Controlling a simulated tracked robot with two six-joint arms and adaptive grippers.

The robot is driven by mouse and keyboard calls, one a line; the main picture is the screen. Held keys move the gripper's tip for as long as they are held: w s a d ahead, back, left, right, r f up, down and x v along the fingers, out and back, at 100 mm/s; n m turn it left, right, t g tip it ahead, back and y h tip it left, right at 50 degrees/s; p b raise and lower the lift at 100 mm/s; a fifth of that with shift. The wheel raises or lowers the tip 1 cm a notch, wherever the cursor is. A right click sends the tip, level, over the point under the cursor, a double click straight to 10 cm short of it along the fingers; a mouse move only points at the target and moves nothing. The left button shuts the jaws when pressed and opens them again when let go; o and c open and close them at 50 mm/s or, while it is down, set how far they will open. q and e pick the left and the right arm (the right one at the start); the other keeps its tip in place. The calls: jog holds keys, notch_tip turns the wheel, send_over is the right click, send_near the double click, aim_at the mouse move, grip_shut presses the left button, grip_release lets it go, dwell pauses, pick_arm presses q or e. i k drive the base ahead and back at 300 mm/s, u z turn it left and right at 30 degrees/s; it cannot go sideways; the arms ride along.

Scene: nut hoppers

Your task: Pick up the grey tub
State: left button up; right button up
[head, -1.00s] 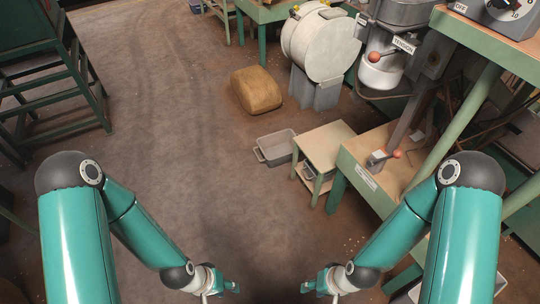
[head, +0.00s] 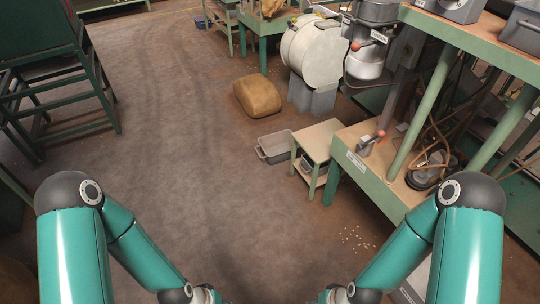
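A grey tub (head: 275,147) with a handle rim sits on the floor beside the small table, open side up and seemingly empty. Another grey tub (head: 525,26) stands on the upper shelf of the green bench at the far right, cut by the picture edge. A smaller grey container (head: 308,164) shows partly under the small table. Both my arms reach down to the bottom edge, short of the floor tub. Only the wrists show there; the fingers of both grippers are below the picture.
A small table (head: 322,138) stands right of the floor tub, against the green bench (head: 352,170). A brown sack (head: 257,96) lies behind the tub. A white drum (head: 313,52) stands further back. Nuts are scattered on the floor at right. The floor at left and centre is clear.

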aim_at(276, 147)
jog(key=z, duration=0.1)
jog(key=i, duration=1.25)
jog(key=u, duration=0.55)
jog(key=i, duration=2.25)
jog(key=z, duration=0.55)
